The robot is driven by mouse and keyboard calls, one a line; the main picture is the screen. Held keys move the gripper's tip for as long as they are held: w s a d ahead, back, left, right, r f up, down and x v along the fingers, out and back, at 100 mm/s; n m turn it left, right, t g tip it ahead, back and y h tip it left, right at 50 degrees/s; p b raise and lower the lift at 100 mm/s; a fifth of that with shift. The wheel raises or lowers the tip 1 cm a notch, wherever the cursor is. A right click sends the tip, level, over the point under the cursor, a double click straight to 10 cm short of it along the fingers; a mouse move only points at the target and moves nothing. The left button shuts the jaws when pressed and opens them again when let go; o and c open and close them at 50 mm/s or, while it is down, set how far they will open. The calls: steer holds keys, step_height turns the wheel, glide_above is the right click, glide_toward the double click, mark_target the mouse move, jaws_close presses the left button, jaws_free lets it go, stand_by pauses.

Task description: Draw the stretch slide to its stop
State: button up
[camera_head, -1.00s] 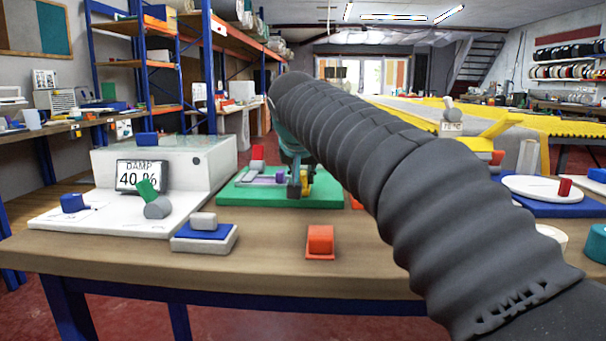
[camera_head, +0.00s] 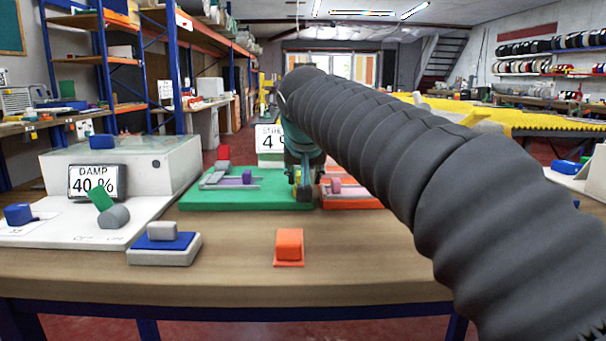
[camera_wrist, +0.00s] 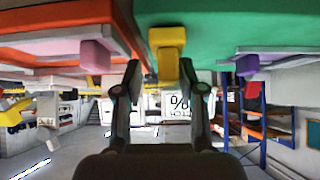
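A sign reading "STRE" and a 4 (camera_head: 270,139), partly hidden by my arm, stands behind a green board (camera_head: 245,201). The board carries a grey rail with a purple knob (camera_head: 247,177). An orange board (camera_head: 350,201) with a pink knob (camera_head: 336,185) lies to its right. A yellow block (camera_wrist: 166,50) stands at the green board's edge in the wrist view. My gripper (camera_wrist: 164,88) is open, its fingers apart on either side of the yellow block's line; I cannot tell whether they touch it. In the head view my gripper (camera_head: 303,178) is over the boards' meeting edge, partly hidden.
An orange block (camera_head: 290,243) sits near the table's front edge. A grey-white base with a blue pad (camera_head: 165,243) and a "DAMP 40 %" display (camera_head: 97,182) stand at left. The table front (camera_head: 225,265) between them is bare. My arm hides much of the right side.

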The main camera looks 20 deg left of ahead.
steer(key=shift+s+a, duration=0.1)
steer(key=shift+s+r, duration=0.3)
steer(key=shift+r, duration=0.05)
steer(key=v, duration=1.1)
